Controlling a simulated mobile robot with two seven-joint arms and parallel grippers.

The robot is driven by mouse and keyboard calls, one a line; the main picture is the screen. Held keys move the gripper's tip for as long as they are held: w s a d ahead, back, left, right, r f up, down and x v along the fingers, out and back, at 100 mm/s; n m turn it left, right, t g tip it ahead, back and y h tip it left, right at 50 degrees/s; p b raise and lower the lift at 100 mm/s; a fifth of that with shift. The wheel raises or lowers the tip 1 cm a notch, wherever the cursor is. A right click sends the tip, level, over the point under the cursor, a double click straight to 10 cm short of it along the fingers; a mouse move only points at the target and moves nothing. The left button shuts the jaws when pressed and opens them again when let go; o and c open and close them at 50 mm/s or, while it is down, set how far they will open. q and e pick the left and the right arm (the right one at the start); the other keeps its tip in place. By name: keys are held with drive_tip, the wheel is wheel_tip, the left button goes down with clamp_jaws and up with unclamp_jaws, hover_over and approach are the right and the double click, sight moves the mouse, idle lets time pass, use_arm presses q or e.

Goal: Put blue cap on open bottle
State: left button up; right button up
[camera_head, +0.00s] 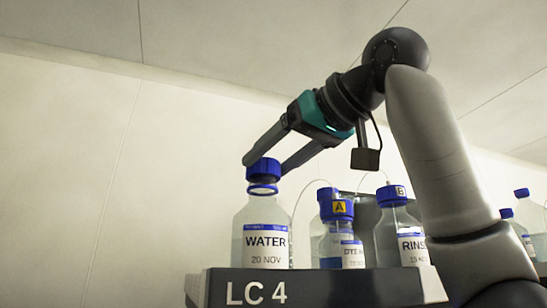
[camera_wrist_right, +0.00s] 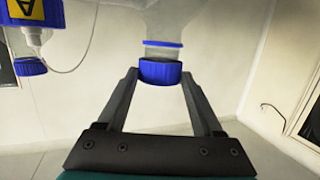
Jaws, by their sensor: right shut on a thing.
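My right gripper (camera_head: 264,163) is shut on the blue cap (camera_head: 263,170), with a finger on each side of it. The cap is above the mouth of the clear bottle (camera_head: 262,218) labelled WATER, roughly in line with its neck. A blue ring (camera_head: 262,189) sits around that neck, with a short gap between it and the cap. In the right wrist view the cap (camera_wrist_right: 160,72) is between the fingertips (camera_wrist_right: 160,78), and the bottle neck (camera_wrist_right: 163,53) shows beyond it. I cannot tell whether the cap touches the rim. My left gripper is not in view.
The bottle stands on a dark tray marked LC 4 (camera_head: 330,288). To its right are capped bottles tagged A (camera_head: 340,245) and B (camera_head: 392,225), with thin tubing at their caps. More bottles (camera_head: 528,212) stand at the far right. Left of the WATER bottle is clear.

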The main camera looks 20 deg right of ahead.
drive_tip(key=shift+f+b, duration=0.4)
drive_tip(key=shift+f, duration=0.15)
idle(0.5)
drive_tip(key=o, duration=1.3)
drive_tip(key=shift+o, duration=0.2)
drive_tip(key=b+v, duration=0.3)
drive_tip(key=v, duration=1.2)
